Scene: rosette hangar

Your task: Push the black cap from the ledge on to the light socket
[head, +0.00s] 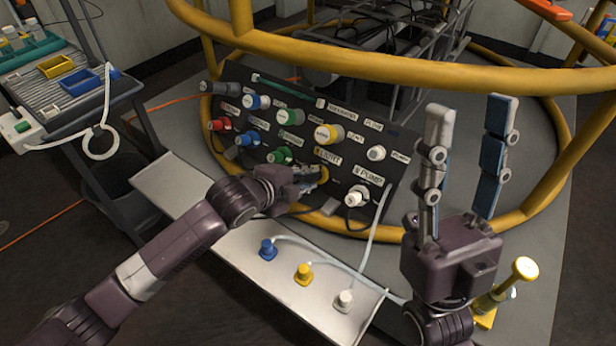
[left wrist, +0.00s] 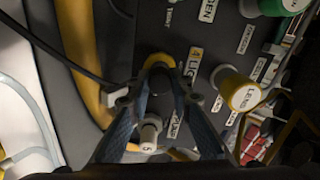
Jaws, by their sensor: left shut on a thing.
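The panel (head: 270,105) carries several coloured sockets and labels. The yellow-ringed light socket (head: 324,174) sits low on it beside the LIGHT label; it also shows in the left wrist view (left wrist: 158,61). My left gripper (head: 312,175) is at this socket, its fingers shut on a small dark thing, seemingly the black cap (left wrist: 159,82), mostly hidden between the fingertips. The cap looks in line with the socket; I cannot tell whether it is seated. My right gripper (head: 468,112) is open and empty, pointing up, right of the panel. The pale ledge (head: 215,222) runs below the panel.
Blue (head: 267,249), yellow (head: 303,273) and white (head: 345,299) plugs with pale cables stand on the ledge. The white pump connector (head: 356,196) is close to my left gripper. Yellow rails (head: 350,62) surround the panel. A cart (head: 70,95) stands left.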

